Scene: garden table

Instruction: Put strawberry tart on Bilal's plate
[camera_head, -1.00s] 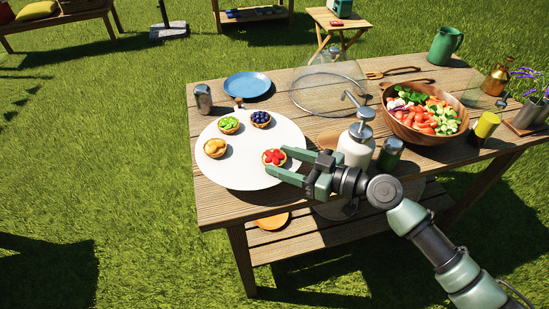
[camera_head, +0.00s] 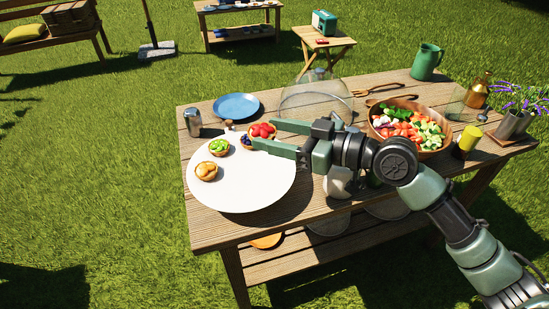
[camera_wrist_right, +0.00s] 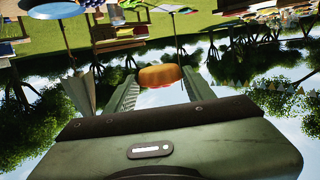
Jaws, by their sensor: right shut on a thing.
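The strawberry tart (camera_head: 262,130), red on top with a brown crust, is held between the fingertips of my right gripper (camera_head: 265,136). It appears lifted above the white round board (camera_head: 240,190). The wrist view shows the tart's brown crust (camera_wrist_right: 160,76) between the two fingers, which are shut on it. A blue plate (camera_head: 236,106) lies empty at the table's back left, behind the tart. No name shows on it, so I cannot tell whose it is. My left gripper is not in view.
The board also holds a green-topped tart (camera_head: 219,147), a golden tart (camera_head: 206,171) and a blueberry tart (camera_head: 246,141), partly hidden. A metal shaker (camera_head: 193,123) stands left of the plate. A clear dome (camera_head: 315,97) and salad bowl (camera_head: 410,124) lie right.

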